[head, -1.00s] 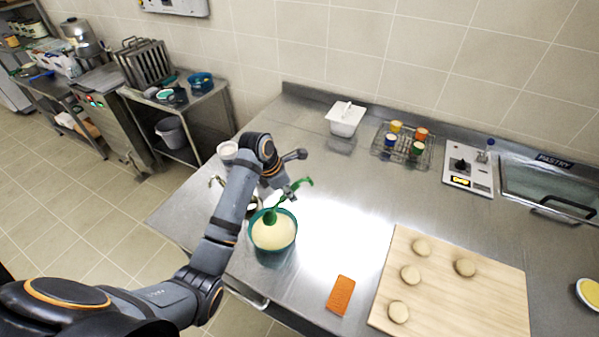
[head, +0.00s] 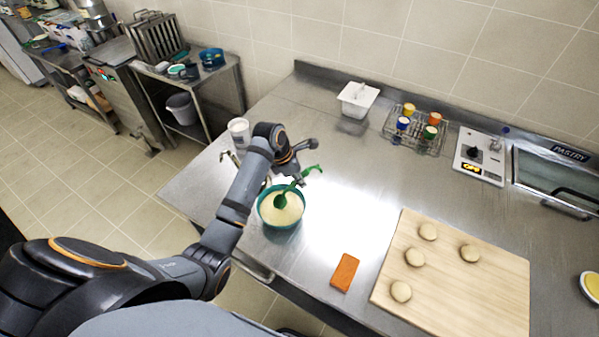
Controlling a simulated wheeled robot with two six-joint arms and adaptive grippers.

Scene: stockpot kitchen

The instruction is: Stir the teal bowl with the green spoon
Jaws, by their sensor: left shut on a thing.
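The teal bowl (head: 279,224) stands on the steel counter near its front left edge and holds a pale cream mixture (head: 290,214). The green spoon (head: 297,183) slants down into the bowl, its head over or in the mixture near the middle; how deep it sits I cannot tell. Its handle end sticks out to the upper right. My left gripper (head: 292,170) is shut on the spoon's handle, just above and behind the bowl's far rim. The arm hides part of the counter left of the bowl. My right gripper is not in view.
A white cup (head: 239,131) stands behind my left arm. An orange cloth or sponge (head: 344,272) and a wooden board (head: 470,295) with several dough rounds lie to the right. A white container (head: 357,99) and a wire rack of small jars (head: 415,146) stand further back. The counter's middle is clear.

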